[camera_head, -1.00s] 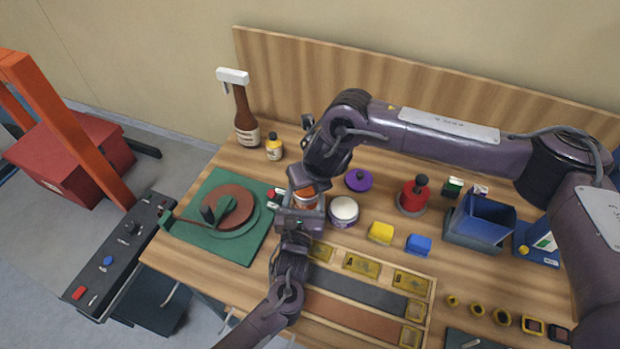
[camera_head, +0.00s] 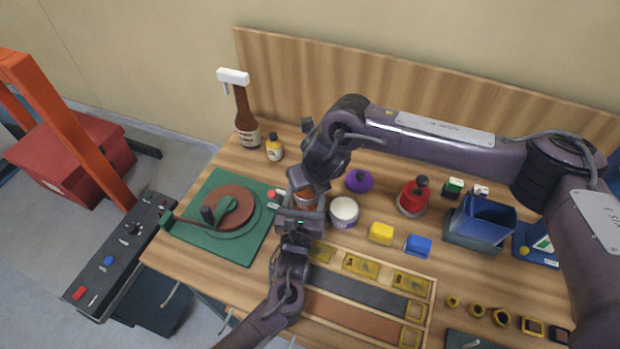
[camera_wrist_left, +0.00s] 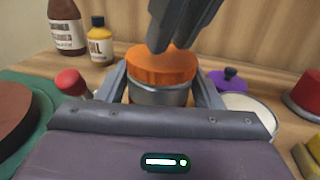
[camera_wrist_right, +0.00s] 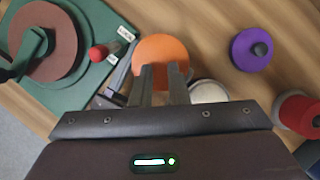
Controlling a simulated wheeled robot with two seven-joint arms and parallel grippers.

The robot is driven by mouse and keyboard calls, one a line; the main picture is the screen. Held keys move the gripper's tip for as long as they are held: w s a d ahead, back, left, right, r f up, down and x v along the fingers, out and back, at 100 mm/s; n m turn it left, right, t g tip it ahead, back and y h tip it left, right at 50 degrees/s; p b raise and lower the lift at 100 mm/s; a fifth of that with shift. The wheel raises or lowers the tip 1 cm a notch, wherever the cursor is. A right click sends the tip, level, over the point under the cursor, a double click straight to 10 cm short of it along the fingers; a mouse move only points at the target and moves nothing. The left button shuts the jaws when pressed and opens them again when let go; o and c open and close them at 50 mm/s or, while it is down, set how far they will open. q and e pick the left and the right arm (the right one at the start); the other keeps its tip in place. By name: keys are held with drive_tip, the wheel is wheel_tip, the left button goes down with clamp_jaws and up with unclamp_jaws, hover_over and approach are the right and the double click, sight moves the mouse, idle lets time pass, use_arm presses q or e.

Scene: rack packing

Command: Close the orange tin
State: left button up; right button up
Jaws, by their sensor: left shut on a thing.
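The orange tin is a grey can (camera_wrist_left: 158,95) with a ribbed orange lid (camera_wrist_left: 162,65) sitting level on top of it. How tightly the lid is seated cannot be told. My left gripper (camera_wrist_left: 162,92) is shut around the grey can, one finger on each side, and the can is upright. My right gripper (camera_wrist_right: 163,72) is above the lid with its fingers pointing down and a narrow empty gap between them. Whether the fingertips touch the lid cannot be told. In the head view the tin (camera_head: 306,200) is mostly hidden between my two hands.
A white-topped tin (camera_head: 344,211) stands close to the right of the orange tin, with a purple knobbed lid (camera_head: 359,181) behind. A green mat (camera_head: 190,240) with a brown disc lies left. A yellow bottle (camera_head: 274,149) stands behind left. A partitioned wooden tray (camera_head: 431,310) lies in front.

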drive_tip(key=shift+w+f, duration=0.1)
drive_tip(key=shift+f, duration=0.2)
drive_tip(key=shift+r, duration=0.1)
drive_tip(key=shift+v, duration=1.95)
use_arm(q)
drive_tip(key=o, duration=1.5)
drive_tip(key=shift+s, duration=0.3)
drive_tip(key=s, duration=0.3)
drive_tip(key=s+a+b, duration=0.1)
drive_tip(key=s, duration=0.2)
drive_tip(key=shift+s+a, duration=0.1)
drive_tip(key=shift+s, duration=0.1)
use_arm(e)
drive_tip(key=shift+f, duration=0.75)
use_arm(q)
drive_tip(key=shift+s+b, duration=0.3)
drive_tip(key=shift+s, duration=0.05)
